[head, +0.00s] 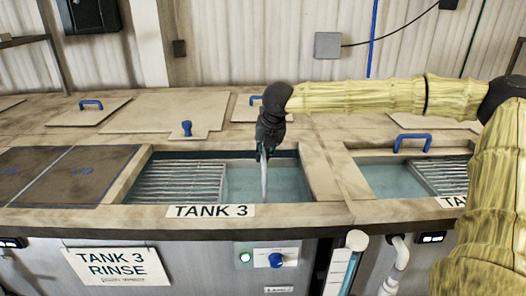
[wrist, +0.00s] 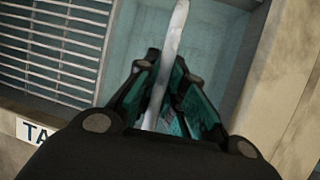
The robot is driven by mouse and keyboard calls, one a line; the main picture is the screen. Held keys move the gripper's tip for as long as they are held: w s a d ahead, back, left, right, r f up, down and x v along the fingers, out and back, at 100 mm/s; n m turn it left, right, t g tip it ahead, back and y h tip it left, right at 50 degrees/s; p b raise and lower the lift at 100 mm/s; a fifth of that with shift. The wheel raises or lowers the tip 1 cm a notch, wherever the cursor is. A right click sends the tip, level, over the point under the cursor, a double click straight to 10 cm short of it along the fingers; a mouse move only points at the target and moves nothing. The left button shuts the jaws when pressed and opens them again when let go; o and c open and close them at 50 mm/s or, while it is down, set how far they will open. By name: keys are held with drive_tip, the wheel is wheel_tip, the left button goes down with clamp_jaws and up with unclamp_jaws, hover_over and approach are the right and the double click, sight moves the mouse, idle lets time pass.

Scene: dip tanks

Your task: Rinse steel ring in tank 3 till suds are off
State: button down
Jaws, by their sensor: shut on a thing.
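My gripper (head: 264,150) is above the open right part of tank 3 (head: 211,211), pointing down. It is shut on the steel ring (head: 264,182), seen nearly edge-on as a thin pale upright strip. In the wrist view the ring (wrist: 177,38) sits between the two fingers (wrist: 163,80) and sticks out beyond them over the water. The ring's lower end is at or near the water (head: 290,182); I cannot tell how deep it is. No suds show clearly on the ring or water at this size.
A slatted metal rack (head: 178,182) fills the left part of tank 3; it also shows in the wrist view (wrist: 60,45). Another tank (head: 385,178) with a blue-handled rack lies to the right. Dark covers (head: 65,175) lie left. A blue knob (head: 276,260) is on the front panel.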

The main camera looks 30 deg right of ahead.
drive_tip(key=shift+d+r, duration=0.1)
drive_tip(key=shift+p, duration=1.1)
idle(1.2)
drive_tip(key=shift+p, duration=1)
idle(1.3)
